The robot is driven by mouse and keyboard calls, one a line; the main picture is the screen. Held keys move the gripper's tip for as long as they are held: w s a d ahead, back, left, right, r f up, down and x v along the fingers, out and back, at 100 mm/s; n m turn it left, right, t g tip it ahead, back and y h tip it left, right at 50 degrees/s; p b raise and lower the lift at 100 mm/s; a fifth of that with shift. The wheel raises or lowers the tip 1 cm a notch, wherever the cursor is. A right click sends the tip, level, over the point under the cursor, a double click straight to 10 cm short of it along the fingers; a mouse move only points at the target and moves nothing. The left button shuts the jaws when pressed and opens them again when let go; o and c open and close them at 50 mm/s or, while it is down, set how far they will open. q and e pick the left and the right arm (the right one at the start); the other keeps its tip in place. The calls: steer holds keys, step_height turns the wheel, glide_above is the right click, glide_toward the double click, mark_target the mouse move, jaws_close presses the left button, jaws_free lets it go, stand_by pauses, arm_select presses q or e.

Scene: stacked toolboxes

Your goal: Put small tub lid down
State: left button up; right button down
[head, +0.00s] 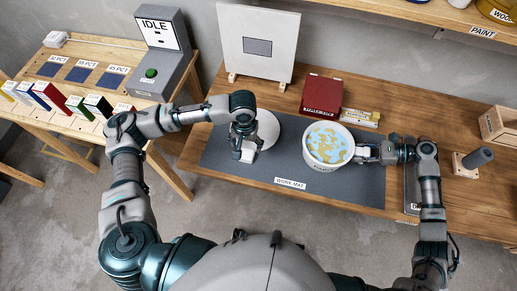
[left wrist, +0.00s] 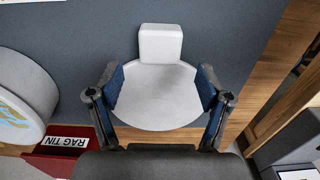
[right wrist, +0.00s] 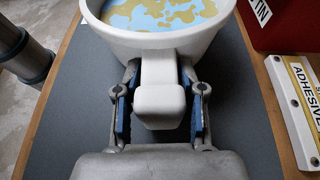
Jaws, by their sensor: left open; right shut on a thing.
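The small tub lid (head: 269,129) is a white round disc with a block-shaped tab. It appears to lie flat on the grey work mat (head: 225,150), near the mat's far edge. My left gripper (head: 245,148) is open over it and partly hides it in the head view. In the left wrist view the lid (left wrist: 160,105) shows between the spread blue finger pads, its tab beyond the fingertips. The white tub (head: 325,164) stands open on the mat, with blue and tan patches inside. My right gripper (right wrist: 160,100) is shut on the tub's white handle (right wrist: 160,103).
A pale upright panel (head: 258,45) stands at the back. A grey peg on a wooden base (head: 474,159) is at the right. The mat's front left is clear.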

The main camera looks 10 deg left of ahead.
steer(key=shift+f, duration=0.2)
arm_select(q)
step_height(320, 180, up, 6)
steer(key=shift+r, duration=0.25)
arm_select(e)
steer(key=c, duration=0.6)
jaws_free()
steer(key=shift+r, duration=0.1)
